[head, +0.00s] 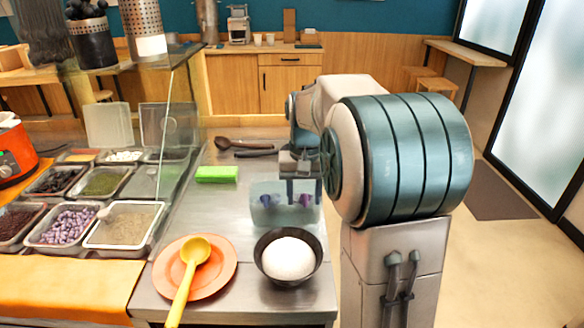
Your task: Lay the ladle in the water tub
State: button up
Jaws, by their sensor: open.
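A yellow ladle (186,277) rests on a round orange plate (226,278) at the front of the metal counter. Its bowl lies on the plate and its handle reaches over the near rim. A pale blue, see-through tub (262,218) stands on the counter behind and right of the plate. Small purple spots show on or in it; I cannot tell what they are. My gripper (304,197) is open, pointing down over or in front of the tub, apart from the ladle. I see nothing between its fingers. My arm hides what lies to its right.
A dark bowl (262,270) with a white mound (289,258) stands right of the plate. A green block (217,174) and dark spoon-like utensils (246,145) lie farther back. Several topping trays (84,247) and a glass screen (174,130) are at left.

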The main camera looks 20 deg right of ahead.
notch_tip(320, 180, up, 14)
jog(key=p, duration=0.2)
jog(key=shift+f, duration=0.2)
dwell(0.3)
jog(key=s+a+f+n+t+p, duration=0.1)
jog(key=s+a+f, duration=0.1)
jog(key=s, duration=0.4)
jog(key=s+a+f+n+t+p, duration=0.1)
jog(key=s+a+f+p, duration=0.1)
jog(key=s, duration=0.5)
jog(key=s+a+f+n+t+p, duration=0.1)
jog(key=s+a+f+p, duration=0.1)
jog(key=s+f, duration=0.3)
jog(key=shift+s+a+f, duration=0.2)
jog(key=shift+s+a, duration=0.55)
jog(key=shift+s, duration=0.3)
